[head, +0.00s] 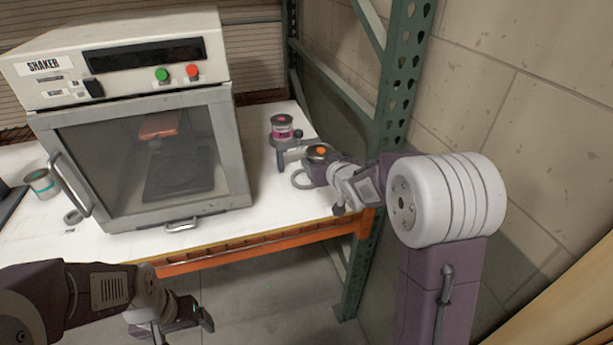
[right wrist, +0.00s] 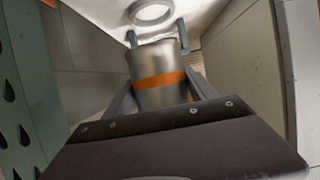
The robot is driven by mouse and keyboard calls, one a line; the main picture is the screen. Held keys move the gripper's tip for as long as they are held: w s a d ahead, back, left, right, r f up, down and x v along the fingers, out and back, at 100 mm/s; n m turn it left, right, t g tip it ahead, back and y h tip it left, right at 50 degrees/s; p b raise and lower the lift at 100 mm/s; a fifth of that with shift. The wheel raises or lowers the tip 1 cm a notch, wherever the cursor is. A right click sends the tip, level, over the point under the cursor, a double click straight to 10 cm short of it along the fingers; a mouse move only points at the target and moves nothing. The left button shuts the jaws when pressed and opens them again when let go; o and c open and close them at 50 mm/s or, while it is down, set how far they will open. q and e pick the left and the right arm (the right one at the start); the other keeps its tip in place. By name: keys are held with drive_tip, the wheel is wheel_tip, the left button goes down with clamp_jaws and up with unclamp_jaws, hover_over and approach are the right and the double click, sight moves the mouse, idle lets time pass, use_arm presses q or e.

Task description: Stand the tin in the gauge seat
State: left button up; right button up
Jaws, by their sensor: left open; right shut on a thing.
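The tin (right wrist: 158,72) is bare metal with an orange band. It sits between the two fingers of my right gripper (right wrist: 157,42), which is shut on it. In the head view the tin (head: 318,151) shows partly behind the gripper, over the right end of the bench. My left gripper (head: 205,318) is open and empty, low in front of the bench.
A shaker machine (head: 140,110) with a glass door fills the left of the bench (head: 265,205). Another tin (head: 42,184) stands left of the shaker. A green rack post (head: 395,80) rises close on the right.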

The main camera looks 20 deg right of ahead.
drive_tip(key=shift+s+d, duration=0.1)
drive_tip(key=shift+d, duration=0.4)
drive_tip(key=p, duration=0.1)
approach(299, 148)
drive_tip(key=w+f, duration=0.1)
drive_tip(key=f, duration=0.1)
drive_tip(key=w+f, duration=0.2)
drive_tip(key=shift+w+d, duration=0.15)
drive_tip(key=shift+w, duration=0.05)
drive_tip(key=shift+f, duration=1.95)
drive_tip(key=shift+s, duration=0.1)
drive_tip(key=shift+f, duration=0.15)
drive_tip(key=o, duration=1.6)
drive_tip(key=shift+o, duration=0.2)
